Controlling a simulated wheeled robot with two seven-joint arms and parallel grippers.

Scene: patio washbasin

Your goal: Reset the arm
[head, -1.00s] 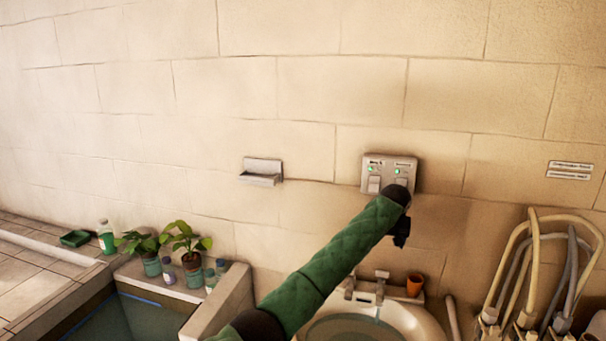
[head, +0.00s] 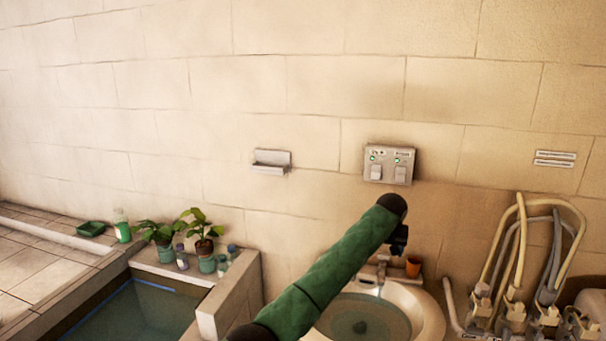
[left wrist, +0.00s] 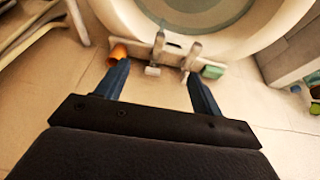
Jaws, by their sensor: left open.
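My left arm, in a green quilted sleeve, reaches up from the bottom of the head view, and its dark gripper (head: 399,240) hangs in front of the wall, below the switch panel. The left wrist view shows its two blue fingers (left wrist: 156,85) apart with nothing between them. Beyond them are the washbasin's taps (left wrist: 172,50). The switch panel (head: 389,166) has two white rocker switches and green lights; the gripper is apart from it. My right gripper is in neither view.
The round washbasin (head: 425,315) stands below the arm, with an orange cup (head: 413,267) on its back edge. Coiled hoses (head: 520,260) are at the right. Potted plants (head: 202,235) and bottles line the trough ledge at left. A small shelf (head: 271,162) is on the wall.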

